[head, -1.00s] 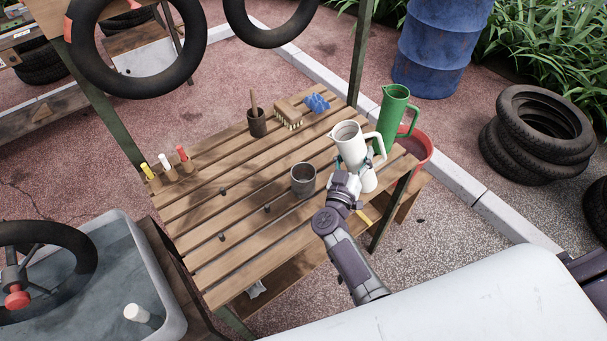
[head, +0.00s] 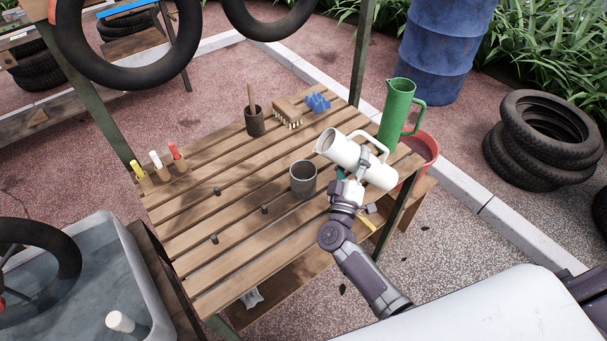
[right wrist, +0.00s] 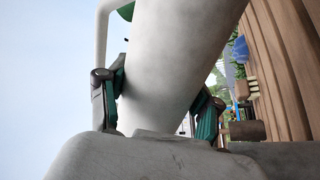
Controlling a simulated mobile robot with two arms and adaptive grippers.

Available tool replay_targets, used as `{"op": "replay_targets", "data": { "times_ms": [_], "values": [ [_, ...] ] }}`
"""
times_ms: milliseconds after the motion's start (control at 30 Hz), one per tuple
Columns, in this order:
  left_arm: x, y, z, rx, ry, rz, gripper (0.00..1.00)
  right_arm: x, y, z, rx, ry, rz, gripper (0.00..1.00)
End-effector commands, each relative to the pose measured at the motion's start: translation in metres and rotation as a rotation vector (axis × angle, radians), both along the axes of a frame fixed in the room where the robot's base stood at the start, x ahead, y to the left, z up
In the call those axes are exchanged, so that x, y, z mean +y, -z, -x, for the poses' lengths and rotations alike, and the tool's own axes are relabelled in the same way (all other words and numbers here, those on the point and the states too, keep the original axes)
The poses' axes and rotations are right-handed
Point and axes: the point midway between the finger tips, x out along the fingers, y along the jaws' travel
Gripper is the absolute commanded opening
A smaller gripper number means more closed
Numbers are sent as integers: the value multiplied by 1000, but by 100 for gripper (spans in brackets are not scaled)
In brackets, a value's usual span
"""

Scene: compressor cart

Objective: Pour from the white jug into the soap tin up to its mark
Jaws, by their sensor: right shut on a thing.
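The white jug (head: 345,150) is tilted to the left in the head view, its mouth up and left and its base to the lower right. My right gripper (head: 352,172) is shut on its body; the right wrist view shows the two fingers (right wrist: 160,105) on either side of the white jug wall (right wrist: 180,60). The grey metal tin (head: 303,180), which I take as the soap tin, stands upright on the slatted table, just below and left of the jug's mouth. Its mark and its contents cannot be made out. No stream shows. My left gripper is not in view.
A green jug (head: 397,112) stands at the table's right corner, by a red bucket (head: 424,150). Small bottles (head: 156,160) and dark pegs are at left on the slatted table (head: 215,250).

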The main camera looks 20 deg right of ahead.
Motion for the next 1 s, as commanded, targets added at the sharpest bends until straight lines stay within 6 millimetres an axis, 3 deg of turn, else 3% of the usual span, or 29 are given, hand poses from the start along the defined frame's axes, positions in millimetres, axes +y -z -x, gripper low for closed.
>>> {"op": "replay_targets", "data": {
  "times_ms": [67,1000],
  "values": [
    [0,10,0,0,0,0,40,-1,6,0,7,-1,40,6],
    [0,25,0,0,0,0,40,-2,13,0,41,2,145,6]
  ]
}}
